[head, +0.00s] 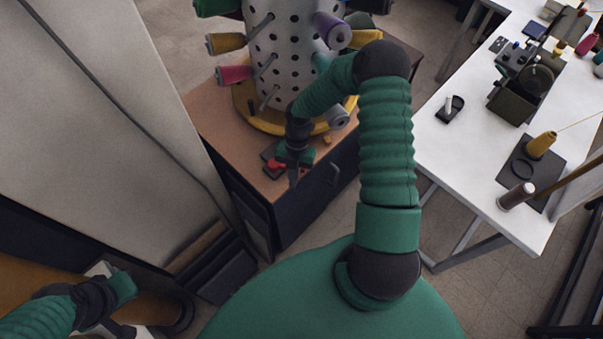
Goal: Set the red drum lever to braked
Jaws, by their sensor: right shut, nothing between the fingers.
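The drum (285,65) is a white perforated cylinder with pegs of coloured thread on a yellow round base (243,108). It stands on a wood-topped dark cabinet (225,125). A small red lever (274,164) on a dark mount sits at the cabinet's front, below the drum. My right gripper (293,183) points down just right of the red part, shut and empty. It partly covers the mount, so the lever's setting and any contact are unclear. My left gripper (120,300) is low at the left, away from the lever; its fingers are not clear.
A white table (450,165) at the right holds a dark machine (520,90), a yellow cone (541,145) on a dark plate, and a small black holder (450,110). A large pale panel (90,120) stands at the left. Tiled floor shows between cabinet and table.

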